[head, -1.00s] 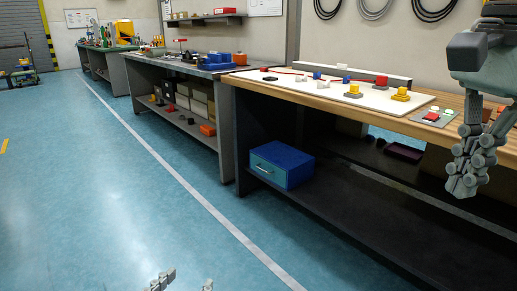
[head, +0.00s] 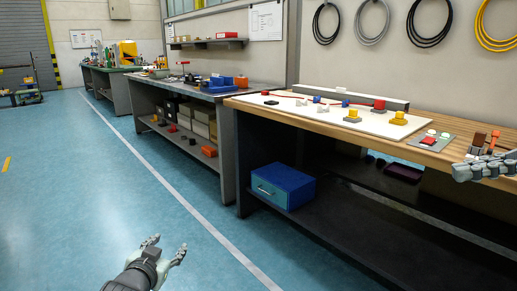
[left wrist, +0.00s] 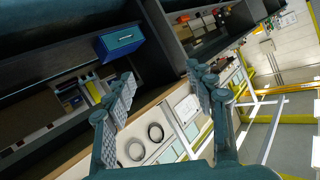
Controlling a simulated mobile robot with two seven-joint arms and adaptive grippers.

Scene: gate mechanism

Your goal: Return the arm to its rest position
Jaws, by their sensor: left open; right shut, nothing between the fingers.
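My left gripper (head: 168,247) is at the bottom left of the head view, over the blue floor and away from the workbench. Its fingers are spread with nothing between them. They also frame the left wrist view (left wrist: 160,100), with only distant scene between them. My right gripper (head: 485,170) is at the right edge of the head view, beside the front edge of the wooden workbench top (head: 300,112). Its fingers are together and hold nothing. It partly covers the bench's right end.
A white board (head: 330,116) on the bench carries yellow, red and blue parts. A grey control plate (head: 432,141) lies nearer the right gripper. A blue drawer box (head: 282,187) sits on the lower shelf (head: 350,222).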

